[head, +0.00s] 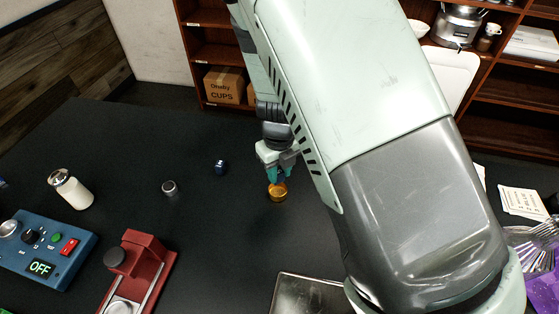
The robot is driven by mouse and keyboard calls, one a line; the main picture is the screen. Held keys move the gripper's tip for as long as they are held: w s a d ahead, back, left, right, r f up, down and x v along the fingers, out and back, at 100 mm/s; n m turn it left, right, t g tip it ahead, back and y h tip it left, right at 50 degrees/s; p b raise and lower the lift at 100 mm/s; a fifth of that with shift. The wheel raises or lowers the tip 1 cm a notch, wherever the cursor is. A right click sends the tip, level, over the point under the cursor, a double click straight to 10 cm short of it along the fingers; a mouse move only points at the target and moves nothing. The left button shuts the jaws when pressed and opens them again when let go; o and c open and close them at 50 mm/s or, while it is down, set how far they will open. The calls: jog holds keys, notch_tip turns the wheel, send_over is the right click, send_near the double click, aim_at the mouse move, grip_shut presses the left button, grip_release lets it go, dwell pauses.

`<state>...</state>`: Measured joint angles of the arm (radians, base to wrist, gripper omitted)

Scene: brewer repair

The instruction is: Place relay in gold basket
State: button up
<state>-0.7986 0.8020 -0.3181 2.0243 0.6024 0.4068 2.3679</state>
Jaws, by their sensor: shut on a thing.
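The gold basket (278,194) is a small round gold cup standing on the black table near the middle of the head view. My gripper (277,178) points down right over it, with its fingertips at or just above the basket's rim. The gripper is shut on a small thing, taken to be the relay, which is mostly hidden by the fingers. I cannot tell whether the relay is inside the rim or touching the basket.
A small dark blue piece (221,167) and a small silver cup (170,188) stand to the left. Further left are a white-bodied jar (70,189), a blue control box (45,250) and a red device (140,270). A metal tray (308,294) lies in front. The table between is clear.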

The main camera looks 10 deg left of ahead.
aim_at(279, 183)
jog(key=shift+f, duration=2.8)
jog(key=o, duration=1.1)
jog(key=shift+r, duration=0.1)
jog(key=shift+r, duration=3.45)
